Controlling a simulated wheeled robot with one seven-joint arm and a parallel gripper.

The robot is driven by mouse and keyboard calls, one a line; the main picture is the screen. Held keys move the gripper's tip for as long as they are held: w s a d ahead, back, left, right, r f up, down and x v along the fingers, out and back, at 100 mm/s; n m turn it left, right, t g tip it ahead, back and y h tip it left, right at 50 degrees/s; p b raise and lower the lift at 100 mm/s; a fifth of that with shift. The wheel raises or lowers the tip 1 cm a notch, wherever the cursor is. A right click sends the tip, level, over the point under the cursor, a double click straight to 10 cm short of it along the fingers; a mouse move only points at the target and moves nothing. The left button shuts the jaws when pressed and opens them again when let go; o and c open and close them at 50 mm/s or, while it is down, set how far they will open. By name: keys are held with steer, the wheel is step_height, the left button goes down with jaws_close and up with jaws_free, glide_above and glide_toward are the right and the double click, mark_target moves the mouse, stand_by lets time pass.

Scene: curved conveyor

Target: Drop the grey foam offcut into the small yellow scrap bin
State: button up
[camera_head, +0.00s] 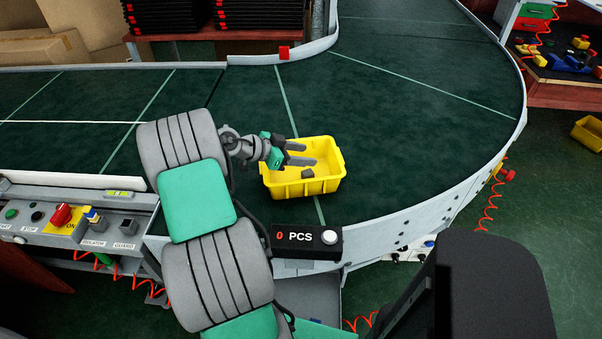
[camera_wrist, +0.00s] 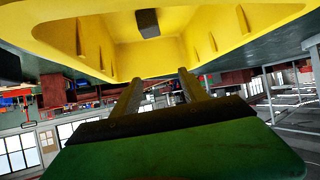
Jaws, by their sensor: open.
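The small yellow scrap bin (camera_head: 327,184) stands upright on the green conveyor belt. The grey foam offcut (camera_head: 307,173) is a small dark grey block inside the bin, by its floor. In the wrist view the offcut (camera_wrist: 148,23) shows against the yellow inside of the bin (camera_wrist: 195,50). My gripper (camera_head: 302,154) is over the bin, with its two fingers apart and nothing between them. The fingers (camera_wrist: 158,85) also show apart and empty in the wrist view, with the offcut beyond their tips.
The curved conveyor (camera_head: 420,120) has a raised pale edge and is clear around the bin. A counter box reading "0 PCS" (camera_head: 306,241) sits at the near edge. A control panel (camera_head: 75,220) is at left. Another yellow bin (camera_head: 588,133) is at far right.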

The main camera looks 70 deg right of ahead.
steer(key=shift+w, duration=0.1)
steer(key=v, duration=0.7)
steer(key=shift+w+a+r+b, duration=0.15)
steer(key=shift+w+a+b, duration=0.1)
steer(key=shift+b, duration=0.15)
steer(key=shift+s, duration=0.1)
